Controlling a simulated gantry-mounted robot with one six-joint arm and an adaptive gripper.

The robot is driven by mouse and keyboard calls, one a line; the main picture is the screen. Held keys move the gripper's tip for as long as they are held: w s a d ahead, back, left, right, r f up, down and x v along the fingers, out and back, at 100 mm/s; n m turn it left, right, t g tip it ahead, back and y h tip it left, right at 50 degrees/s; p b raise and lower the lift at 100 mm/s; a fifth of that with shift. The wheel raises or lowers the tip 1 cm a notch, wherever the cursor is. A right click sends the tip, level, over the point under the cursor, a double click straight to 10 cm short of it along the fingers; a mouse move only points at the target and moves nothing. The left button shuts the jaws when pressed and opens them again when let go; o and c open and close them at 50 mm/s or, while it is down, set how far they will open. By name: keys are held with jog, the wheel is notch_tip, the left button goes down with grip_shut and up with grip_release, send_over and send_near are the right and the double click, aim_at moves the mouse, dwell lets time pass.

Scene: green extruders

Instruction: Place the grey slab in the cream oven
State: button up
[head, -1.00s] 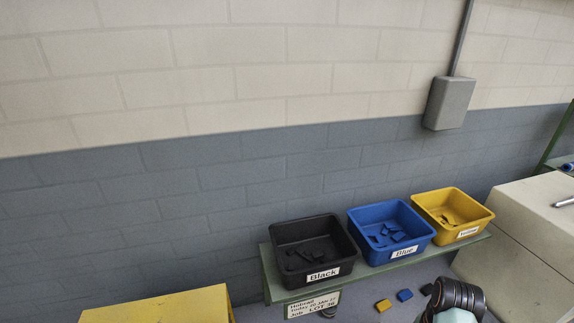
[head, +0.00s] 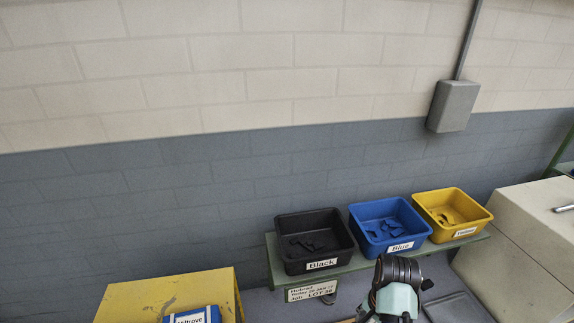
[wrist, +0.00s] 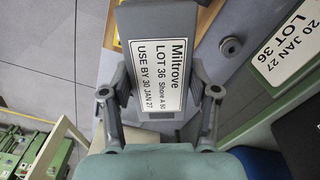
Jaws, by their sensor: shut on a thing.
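In the head view my wrist shows at the lower right of centre; my fingers and the slab are hidden or out of frame there. A cream box-shaped unit (head: 515,235), which may be the cream oven, stands at the right edge with a metal bar on top. I cannot see an opening in it.
A green shelf holds the black (head: 313,240), blue (head: 390,226) and yellow (head: 452,214) bins with loose pieces. A yellow cabinet (head: 165,295) at lower left carries a blue-and-white Miltrove item (head: 196,316). A grey ring (wrist: 231,47) lies beside the slab in the wrist view.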

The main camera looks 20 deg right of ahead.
jog(key=w+a+r+n+p, duration=0.3)
jog(key=a+r+n, duration=0.1)
jog(key=a, duration=0.6)
jog(key=w+a+r+n+p, duration=0.3)
jog(key=a+n, duration=0.3)
jog(key=a, duration=0.5)
jog(key=w+a+r+n+p, duration=0.4)
jog(key=w+a, duration=0.1)
jog(key=a, duration=0.6)
jog(key=shift+w+r+n, duration=0.2)
jog(key=shift+r+n, duration=0.1)
jog(key=shift+n, duration=0.1)
jog(key=shift+d+f, duration=0.1)
jog(key=shift+d, duration=0.05)
